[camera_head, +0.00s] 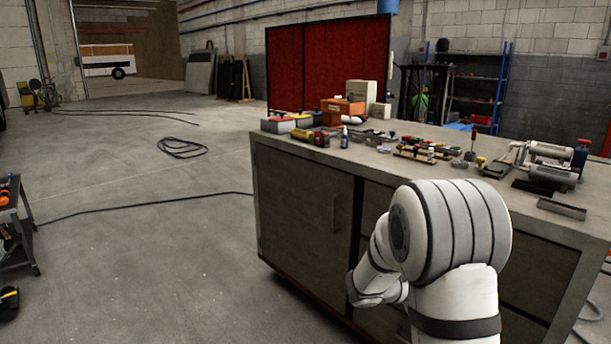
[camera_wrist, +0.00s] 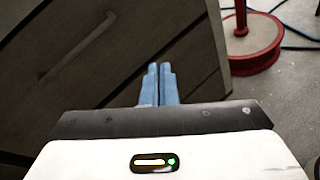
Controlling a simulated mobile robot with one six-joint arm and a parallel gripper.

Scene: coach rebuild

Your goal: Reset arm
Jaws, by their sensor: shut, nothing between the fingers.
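My gripper (camera_wrist: 159,70) shows in the wrist view as two blue-grey fingers pressed together, shut with nothing between them. It points toward the floor beside the front of a grey workbench cabinet (camera_wrist: 100,50). In the head view my white arm is folded low in front of the same workbench (camera_head: 300,195), at the right. The gripper itself is hidden there behind the arm links.
The bench top carries tools, an orange box (camera_head: 342,110) and a vise-like machine (camera_head: 548,160). A red round base (camera_wrist: 256,45) stands on the floor near the cabinet. Black hoses (camera_head: 183,148) lie across the floor. A dark cart (camera_head: 14,225) is at the left; the floor between is open.

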